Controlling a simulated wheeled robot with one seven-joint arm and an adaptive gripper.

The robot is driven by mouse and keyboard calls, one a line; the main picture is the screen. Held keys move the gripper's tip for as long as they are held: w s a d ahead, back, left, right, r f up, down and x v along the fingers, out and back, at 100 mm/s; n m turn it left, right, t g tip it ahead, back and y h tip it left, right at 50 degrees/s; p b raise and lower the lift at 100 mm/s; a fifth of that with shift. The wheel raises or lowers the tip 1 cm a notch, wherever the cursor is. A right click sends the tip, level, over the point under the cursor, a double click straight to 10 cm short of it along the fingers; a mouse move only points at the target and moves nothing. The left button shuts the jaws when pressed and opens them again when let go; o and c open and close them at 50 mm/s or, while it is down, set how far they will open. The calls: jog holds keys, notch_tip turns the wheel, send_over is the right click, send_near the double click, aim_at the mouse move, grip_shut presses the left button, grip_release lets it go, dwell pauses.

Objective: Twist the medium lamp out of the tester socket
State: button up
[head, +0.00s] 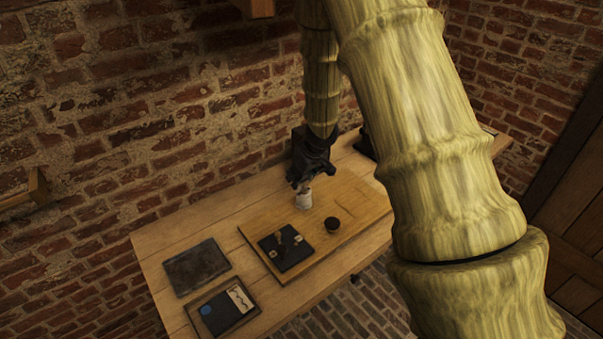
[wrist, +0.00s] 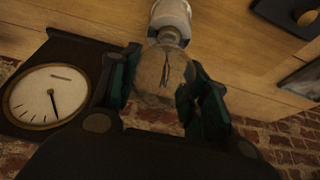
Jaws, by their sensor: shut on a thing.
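The lamp (wrist: 160,72) is a clear glass bulb with dark filament wires inside. My gripper (wrist: 165,85) is shut on its glass, one finger on each side. The lamp's metal neck points to the white tester socket (wrist: 170,14) at the top of the wrist view. The neck meets the socket; whether the thread is still engaged I cannot tell. In the head view my gripper (head: 303,183) points down over the white socket (head: 303,200) on the wooden board. The lamp is mostly hidden there by the gripper.
A dial meter (wrist: 50,95) stands close beside my gripper. A small dark round cup (head: 332,224) and a black square block (head: 286,249) are on the board (head: 357,200). A dark slab (head: 196,267) and a tray (head: 252,312) lie at the table's left end.

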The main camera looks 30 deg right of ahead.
jog(key=shift+a+n+g+y+p, duration=0.15)
jog(key=shift+n+y+p, duration=0.2)
jog(key=shift+n+p, duration=0.8)
jog(key=shift+a+n+g+y+p, duration=0.15)
jog(key=shift+n+y+p, duration=0.2)
jog(key=shift+n+p, duration=0.75)
jog(key=shift+r+p, duration=0.1)
jog(key=shift+p, duration=0.4)
jog(key=shift+s+a+n+g+y+p, duration=0.15)
jog(key=shift+n+y+p, duration=0.2)
jog(key=shift+n+p, duration=0.65)
jog(key=shift+s+d+n+g+y+p, duration=0.15)
jog(key=shift+n+y+p, duration=0.2)
jog(key=shift+n+p, duration=0.6)
jog(key=shift+a+n+p, duration=0.15)
jog(key=shift+n+p, duration=0.15)
jog(key=shift+p, duration=0.6)
jog(key=shift+n+g+p, duration=0.4)
jog(key=shift+n+g, duration=0.1)
jog(key=shift+n, duration=0.1)
jog(key=shift+a+y, duration=0.1)
jog(key=shift+y, duration=0.2)
